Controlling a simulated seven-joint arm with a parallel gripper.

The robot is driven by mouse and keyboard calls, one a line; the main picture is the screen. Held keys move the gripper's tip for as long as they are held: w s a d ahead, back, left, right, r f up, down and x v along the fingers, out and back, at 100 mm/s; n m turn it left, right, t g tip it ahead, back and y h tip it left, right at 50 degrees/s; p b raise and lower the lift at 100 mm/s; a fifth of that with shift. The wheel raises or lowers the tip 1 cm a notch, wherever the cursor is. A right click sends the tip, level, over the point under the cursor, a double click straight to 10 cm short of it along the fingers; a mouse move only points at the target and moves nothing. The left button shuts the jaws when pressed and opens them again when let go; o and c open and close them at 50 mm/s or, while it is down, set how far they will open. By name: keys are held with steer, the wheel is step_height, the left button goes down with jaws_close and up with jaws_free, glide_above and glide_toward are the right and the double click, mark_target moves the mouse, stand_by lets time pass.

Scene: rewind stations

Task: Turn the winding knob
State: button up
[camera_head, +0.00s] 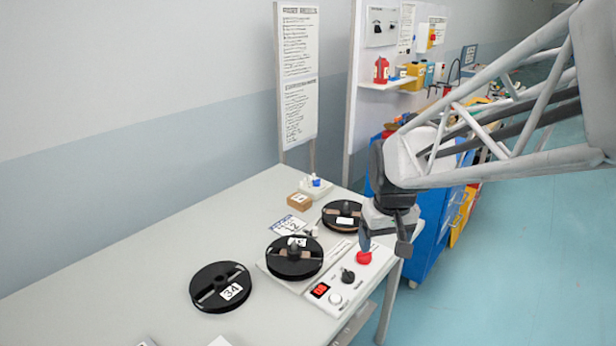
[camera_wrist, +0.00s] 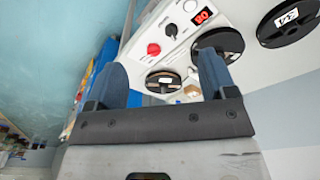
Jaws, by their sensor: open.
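The control panel (camera_head: 318,304) on the table edge carries a red knob (camera_head: 363,258), a black knob (camera_head: 347,276), a pale round knob (camera_head: 335,299) and a lit red display (camera_head: 319,291). The labels are too small to read, so I cannot tell which is the winding knob. My gripper (camera_head: 384,242) is open and empty, above the red knob's end of the panel. In the wrist view my gripper (camera_wrist: 163,68) shows its two fingers apart. The red knob (camera_wrist: 153,49) appears between them, and the black knob (camera_wrist: 171,30) lies beyond it.
Two black reels (camera_head: 294,262) and (camera_head: 343,216) sit beside the panel. A loose reel marked 34 (camera_head: 220,288) lies on the white table (camera_head: 130,285). A small brown box (camera_head: 300,201) stands at the back. A blue cabinet (camera_head: 428,235) stands beyond the table's right end.

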steer(key=w+d+f, duration=0.2)
steer(key=w+f, duration=0.5)
steer(key=w, duration=0.6)
steer(key=n+g, duration=0.2)
glide_toward(363, 259)
steer(key=shift+w+d+f, duration=0.5)
steer(key=shift+w+f, duration=0.2)
steer(key=shift+f, duration=0.1)
steer(key=shift+f, duration=0.1)
steer(key=shift+f, duration=3.8)
steer(key=c, duration=0.9)
